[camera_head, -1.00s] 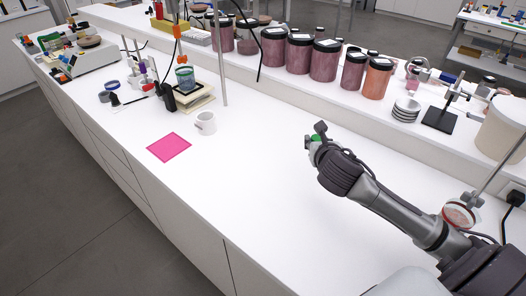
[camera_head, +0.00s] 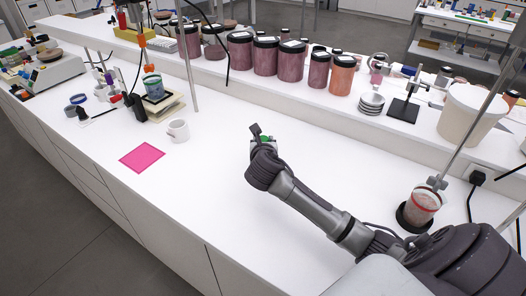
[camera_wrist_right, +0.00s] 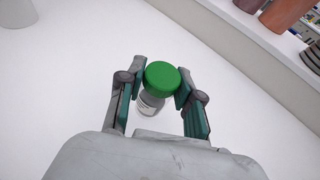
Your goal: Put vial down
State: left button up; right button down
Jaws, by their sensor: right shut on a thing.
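A small clear vial with a green cap and a pale label (camera_wrist_right: 160,80) is between the fingers of my right gripper (camera_wrist_right: 160,92) in the right wrist view. The gripper is shut on it. In the head view my right gripper (camera_head: 262,143) is over the white counter (camera_head: 215,195), and only a bit of the green cap shows there. I cannot tell whether the vial's base touches the counter. A flat pink square (camera_head: 142,157) lies on the counter to the left of the gripper. My left gripper is not in view.
A white mug (camera_head: 178,130) stands between the pink square and my right gripper. Several dark-lidded pigment jars (camera_head: 290,62) line the raised shelf behind. A beaker with reddish contents (camera_head: 421,205) is on the right. The counter's middle is clear.

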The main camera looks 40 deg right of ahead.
jog(key=shift+f, duration=1.95)
jog(key=c, duration=0.8)
grip_release()
jog(key=shift+f, duration=0.1)
jog(key=shift+o, duration=0.2)
